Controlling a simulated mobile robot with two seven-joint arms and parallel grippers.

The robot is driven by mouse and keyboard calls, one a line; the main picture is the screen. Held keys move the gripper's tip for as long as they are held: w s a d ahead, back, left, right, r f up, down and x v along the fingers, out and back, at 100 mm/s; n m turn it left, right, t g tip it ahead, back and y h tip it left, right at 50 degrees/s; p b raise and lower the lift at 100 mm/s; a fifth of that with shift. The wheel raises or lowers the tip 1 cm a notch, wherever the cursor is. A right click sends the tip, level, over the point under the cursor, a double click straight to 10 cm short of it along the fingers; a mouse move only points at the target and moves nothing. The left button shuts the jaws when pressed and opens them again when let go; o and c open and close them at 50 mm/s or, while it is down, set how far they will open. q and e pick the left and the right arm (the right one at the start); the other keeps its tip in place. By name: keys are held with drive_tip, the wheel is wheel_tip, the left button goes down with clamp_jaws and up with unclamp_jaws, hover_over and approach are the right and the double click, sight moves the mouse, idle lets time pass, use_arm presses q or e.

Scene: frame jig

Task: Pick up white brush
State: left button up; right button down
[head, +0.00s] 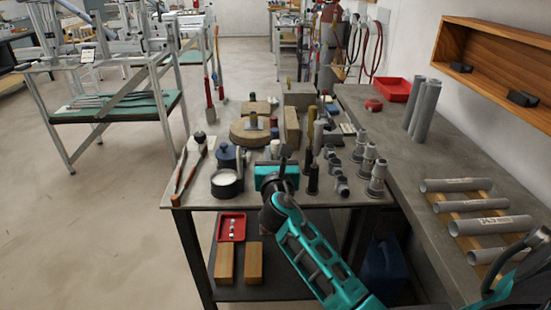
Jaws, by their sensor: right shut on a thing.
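My right gripper (277,165), on a teal arm, is over the near middle of the grey worktable (204,188). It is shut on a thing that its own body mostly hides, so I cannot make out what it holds. A small pale piece (275,147) shows just beyond the gripper; I cannot tell whether it is the white brush or whether it is in the jaws. No other white brush stands out clearly.
A black pot with white contents (226,182) and a dark blue canister (228,156) stand left of the gripper. Several grey fittings (377,178) and dark upright tools crowd its right. A side bench holds grey pipes (470,204) and a red tray (393,89).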

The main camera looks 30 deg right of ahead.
wheel_tip(320, 180, up, 9)
drive_tip(key=p, duration=0.3)
drive_tip(key=shift+f, duration=0.1)
wheel_tip(320, 180, up, 11)
drive_tip(key=shift+f, duration=0.15)
drive_tip(key=shift+f, duration=0.1)
idle(1.8)
